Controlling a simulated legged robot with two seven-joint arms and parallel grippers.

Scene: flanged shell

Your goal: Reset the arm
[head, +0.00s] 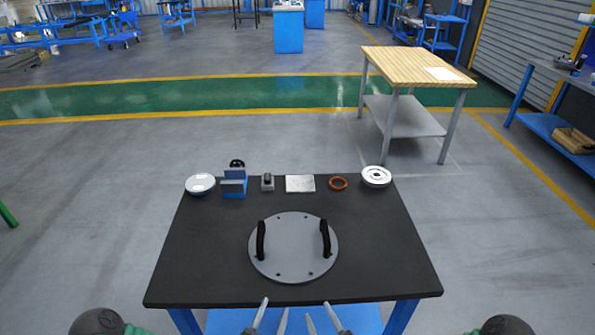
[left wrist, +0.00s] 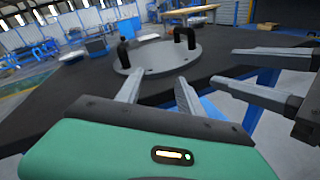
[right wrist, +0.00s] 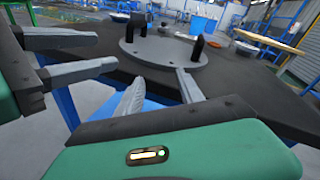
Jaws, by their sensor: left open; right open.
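A round grey flanged plate (head: 293,272) with holes near its rim lies flat on the dark table (head: 190,275). Two black upright handles stand on it, a left one (head: 261,240) and a right one (head: 325,239). My left gripper (head: 272,314) is open and empty at the table's front edge; its fingers show in the left wrist view (left wrist: 157,90). My right gripper (head: 320,319) is open and empty beside it; its fingers show in the right wrist view (right wrist: 160,92). Both are apart from the plate, which also shows in the left wrist view (left wrist: 158,60).
Along the table's back edge stand a white-topped round part (head: 200,184), a blue vise (head: 234,184), a small grey block (head: 267,182), a metal plate (head: 300,183), an orange ring (head: 338,183) and a pale disc (head: 376,176). A wood-topped table (head: 415,62) stands behind right.

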